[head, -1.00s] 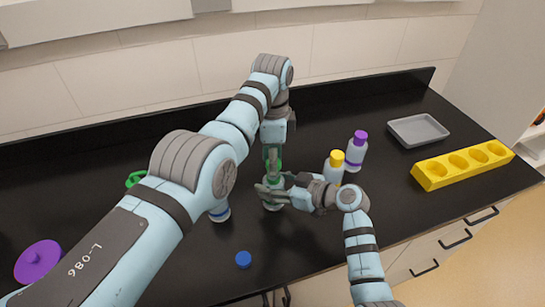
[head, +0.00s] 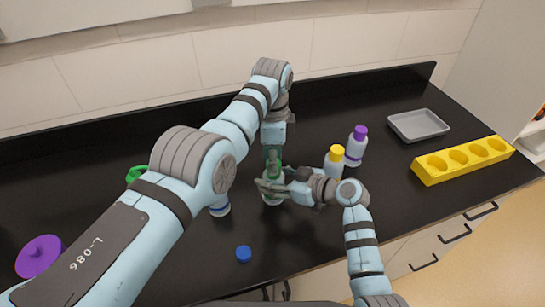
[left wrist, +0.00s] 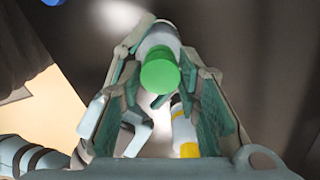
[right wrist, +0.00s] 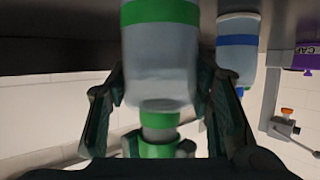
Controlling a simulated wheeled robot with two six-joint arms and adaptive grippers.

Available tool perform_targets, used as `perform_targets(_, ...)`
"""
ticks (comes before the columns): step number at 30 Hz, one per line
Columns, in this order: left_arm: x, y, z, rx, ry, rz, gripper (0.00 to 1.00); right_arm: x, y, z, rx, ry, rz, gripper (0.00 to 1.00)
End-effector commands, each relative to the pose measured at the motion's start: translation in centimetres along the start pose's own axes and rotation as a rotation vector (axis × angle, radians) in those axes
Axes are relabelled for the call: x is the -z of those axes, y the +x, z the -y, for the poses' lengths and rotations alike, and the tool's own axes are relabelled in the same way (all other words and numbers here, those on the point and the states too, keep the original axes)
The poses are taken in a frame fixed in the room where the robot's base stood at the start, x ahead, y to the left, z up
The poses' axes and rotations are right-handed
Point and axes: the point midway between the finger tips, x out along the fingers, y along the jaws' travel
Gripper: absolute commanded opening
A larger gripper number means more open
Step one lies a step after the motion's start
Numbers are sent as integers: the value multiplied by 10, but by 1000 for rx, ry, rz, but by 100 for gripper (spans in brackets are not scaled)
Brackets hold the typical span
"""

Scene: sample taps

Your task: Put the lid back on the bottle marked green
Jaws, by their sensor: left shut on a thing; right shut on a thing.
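The bottle marked green (head: 273,199) stands upright on the black counter. It is clear, with a green band, and fills the middle of the right wrist view (right wrist: 160,55). My right gripper (head: 270,187) is shut around its body from the side. My left gripper (head: 273,163) points down from above, shut on the green lid (left wrist: 159,72). The lid is over the bottle's mouth, roughly in line with the neck. The right wrist view shows the lid (right wrist: 160,150) close to the neck end; I cannot tell whether they touch. Fingers hide most of the lid in the head view.
A blue-banded bottle (head: 220,208) stands close at left, and a blue lid (head: 244,254) lies in front. Yellow-lidded (head: 335,163) and purple-lidded (head: 357,147) bottles stand at right. Farther right are a grey tray (head: 418,125) and a yellow rack (head: 463,161). A purple disc (head: 39,256) is at far left.

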Motion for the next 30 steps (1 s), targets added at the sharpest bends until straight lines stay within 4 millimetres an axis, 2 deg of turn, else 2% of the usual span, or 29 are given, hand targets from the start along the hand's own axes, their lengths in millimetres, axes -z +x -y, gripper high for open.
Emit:
perform_targets(13, 0, 8, 0, 0, 10, 0, 21, -1, 0, 0, 0, 0, 3, 0)
perform_targets(19, 0, 8, 0, 0, 275, 2, 21, -1, 0, 0, 0, 0, 3, 0)
perform_targets(26, -1, 8, -1, -2, 285, 3, 21, -2, 0, 0, -1, 1, 4, 0)
perform_targets(27, -1, 8, -1, -2, 284, 3, 37, -2, 0, 0, -1, 0, 4, 0)
perform_targets(30, -1, 8, -1, -2, 284, 3, 51, -2, 0, 0, -1, 0, 4, 0)
